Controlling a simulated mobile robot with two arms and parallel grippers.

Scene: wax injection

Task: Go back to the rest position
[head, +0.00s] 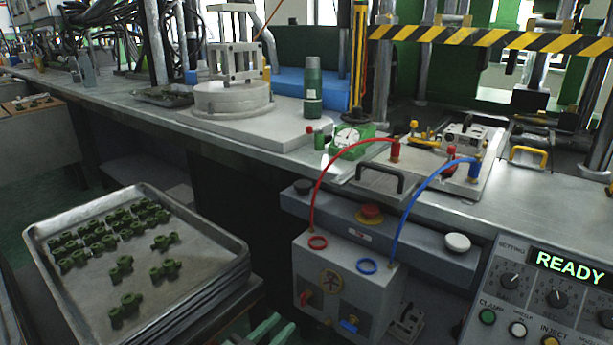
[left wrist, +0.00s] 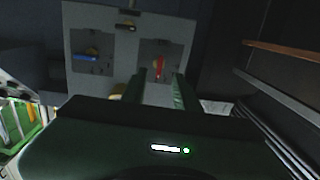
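My left gripper (head: 268,331) shows at the bottom edge of the head view, with two green fingers apart. In the left wrist view its fingers (left wrist: 160,88) are also apart, with nothing held between them. The fingers point toward the front of a grey box (head: 331,272). The box also shows in the left wrist view (left wrist: 115,40), with a blue handle (left wrist: 87,57) and a red handle (left wrist: 159,67). Whether the fingertips touch the box is unclear, but they look apart from it. My right gripper is in neither view.
A metal tray (head: 42,228) of green wax pieces stands left of the gripper. The workbench (head: 140,108) lies behind. Red (head: 328,172) and blue (head: 414,202) hoses arch from the box to the bench. A control panel (head: 540,310) reading READY is at right.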

